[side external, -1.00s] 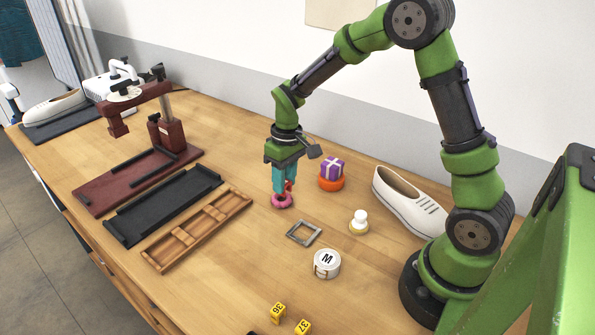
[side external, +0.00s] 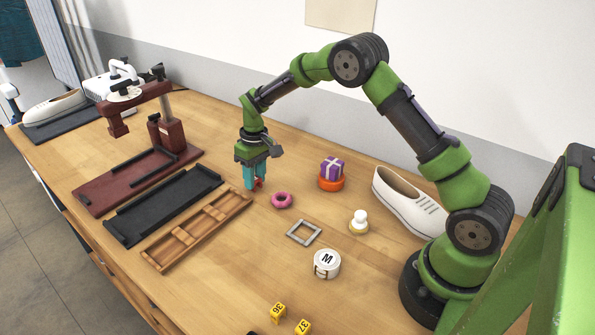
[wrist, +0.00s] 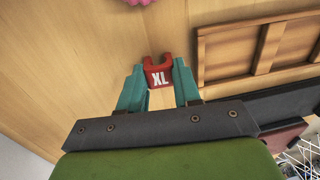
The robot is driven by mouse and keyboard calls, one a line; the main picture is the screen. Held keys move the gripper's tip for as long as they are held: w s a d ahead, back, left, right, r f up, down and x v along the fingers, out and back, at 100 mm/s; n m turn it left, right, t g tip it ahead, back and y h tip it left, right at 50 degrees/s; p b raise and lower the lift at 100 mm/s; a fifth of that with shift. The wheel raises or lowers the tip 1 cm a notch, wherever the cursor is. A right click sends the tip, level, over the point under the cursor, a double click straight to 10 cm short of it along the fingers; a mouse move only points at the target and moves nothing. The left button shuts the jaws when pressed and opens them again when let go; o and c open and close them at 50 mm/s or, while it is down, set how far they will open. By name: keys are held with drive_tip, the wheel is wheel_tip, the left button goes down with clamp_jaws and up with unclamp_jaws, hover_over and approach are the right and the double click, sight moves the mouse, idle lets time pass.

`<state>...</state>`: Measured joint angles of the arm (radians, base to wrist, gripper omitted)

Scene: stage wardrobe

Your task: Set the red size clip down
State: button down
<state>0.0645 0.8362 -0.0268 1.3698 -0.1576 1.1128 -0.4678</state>
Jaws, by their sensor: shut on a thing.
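My gripper (side external: 254,187) points down and is shut on the red size clip (side external: 258,183). In the wrist view the clip (wrist: 160,73) shows a white "XL" and sits between the teal fingertips. In the side view the clip is partly hidden by the fingers. It is low over bare wood, just right of the far end of the wooden tray (side external: 157,265). I cannot tell whether it touches the table. A pink ring (side external: 282,200) lies on the table to the right of the gripper.
A black tray (side external: 165,205) and a maroon press (side external: 95,190) stand left of the wooden tray.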

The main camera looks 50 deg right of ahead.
drive_tip(key=c, duration=0.8)
unclamp_jaws()
wheel_tip(320, 180, up, 12)
drive_tip(key=d+f, duration=0.1)
drive_tip(key=s+a+r+m+t, duration=0.2)
drive_tip(key=s+a+r+t, duration=0.1)
drive_tip(key=s+r, duration=0.85)
drive_tip(key=s+a+t, duration=0.1)
drive_tip(key=s, duration=0.4)
drive_tip(key=s+a+m+t, duration=0.1)
drive_tip(key=s, duration=0.5)
drive_tip(key=s+a+m+t, duration=0.1)
drive_tip(key=s+t, duration=0.1)
drive_tip(key=s, duration=0.3)
drive_tip(key=shift+s+a+r+y, duration=0.15)
drive_tip(key=shift+a+r+y, duration=0.15)
drive_tip(key=shift+y, duration=0.1)
